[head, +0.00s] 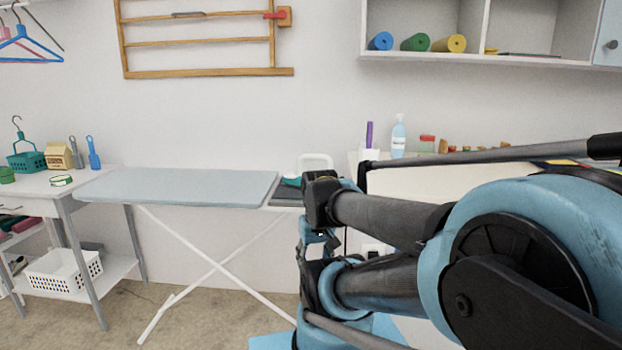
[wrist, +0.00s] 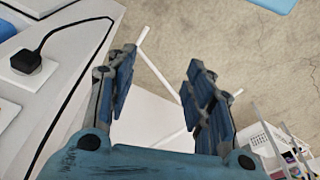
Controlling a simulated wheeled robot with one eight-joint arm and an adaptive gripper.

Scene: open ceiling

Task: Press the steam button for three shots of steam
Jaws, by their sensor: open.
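The ironing board (head: 180,187) stands left of my arm in the head view, with a pale blue-grey top and crossed white legs. At its right end is a dark rest area with a small teal item, perhaps part of the iron (head: 291,182), mostly hidden behind my arm. I cannot make out a steam button in either view. My gripper (wrist: 162,62) is open in the wrist view, with two blue-grey fingers spread apart and nothing between them. It points down over the floor and white legs. In the head view my arm hides the fingertips.
A black plug (wrist: 27,64) with a black cord sits in a white socket in the wrist view. A side table (head: 50,205) with a white basket (head: 62,272) stands at the left. A spray bottle (head: 398,137) stands behind my arm. Floor is open at the lower left.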

